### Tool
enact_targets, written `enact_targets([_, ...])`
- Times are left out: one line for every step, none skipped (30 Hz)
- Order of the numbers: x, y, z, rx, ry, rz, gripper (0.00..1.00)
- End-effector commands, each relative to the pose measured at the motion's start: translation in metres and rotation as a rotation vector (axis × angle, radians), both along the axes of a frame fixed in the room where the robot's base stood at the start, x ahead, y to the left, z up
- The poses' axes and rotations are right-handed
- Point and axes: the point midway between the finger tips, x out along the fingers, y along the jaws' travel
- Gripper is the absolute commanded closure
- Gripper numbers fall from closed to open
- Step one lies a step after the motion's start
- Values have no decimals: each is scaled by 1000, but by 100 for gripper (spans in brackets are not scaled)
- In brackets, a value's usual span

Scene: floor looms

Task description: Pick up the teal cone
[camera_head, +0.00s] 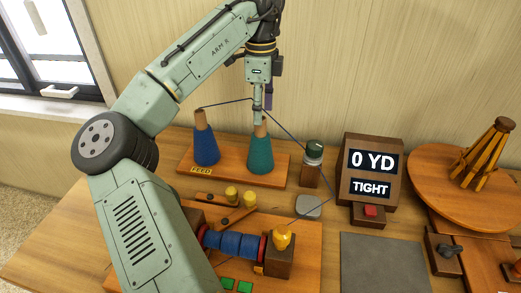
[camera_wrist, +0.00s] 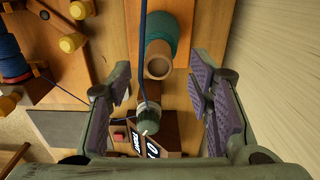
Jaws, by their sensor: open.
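The teal cone (camera_head: 260,155) stands upright on the wooden feed board, with a tan tip. In the wrist view the teal cone (camera_wrist: 164,28) shows at the upper middle, its open tan tip facing the camera. My gripper (camera_head: 258,112) hangs pointing down just over the cone's tip. In the wrist view my gripper (camera_wrist: 153,88) is open with nothing gripped. There the tip appears between the fingers, a little above the line of the fingertips. I cannot tell how far the tip reaches between the pads.
A blue cone (camera_head: 206,145) stands left on the feed board (camera_head: 190,171). A dark thread (camera_head: 292,138) passes close to my gripper. A green-capped post (camera_head: 313,160) and a display box (camera_head: 370,173) reading "0 YD" and "TIGHT" stand right. A grey mat (camera_head: 385,263) is bare.

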Motion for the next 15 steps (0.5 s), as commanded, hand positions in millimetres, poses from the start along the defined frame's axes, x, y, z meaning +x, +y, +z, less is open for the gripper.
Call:
enact_targets([-1,1,-3,2,1,1,53])
enact_targets([-1,1,-6,2,1,1,53])
enact_targets([-2,1,-12,3,3,0,53])
enact_targets([-2,2,-16,2,2,1,53])
enact_targets([-3,2,-21,3,3,0,53])
enact_targets([-3,2,-27,3,3,0,53])
enact_targets([-3,1,-32,1,2,0,53])
enact_targets([-3,1,-37,2,2,0,53])
enact_targets([-3,1,-41,1,0,0,53])
enact_targets([-3,1,-44,1,0,0,53])
enact_targets([-3,1,-46,1,1,1,53])
enact_targets([-3,1,-48,0,0,1,53])
enact_targets([-3,0,-49,0,0,0,53])
enact_targets([-3,0,-50,-1,-1,0,53])
enact_targets([-2,0,-50,-1,-1,0,53])
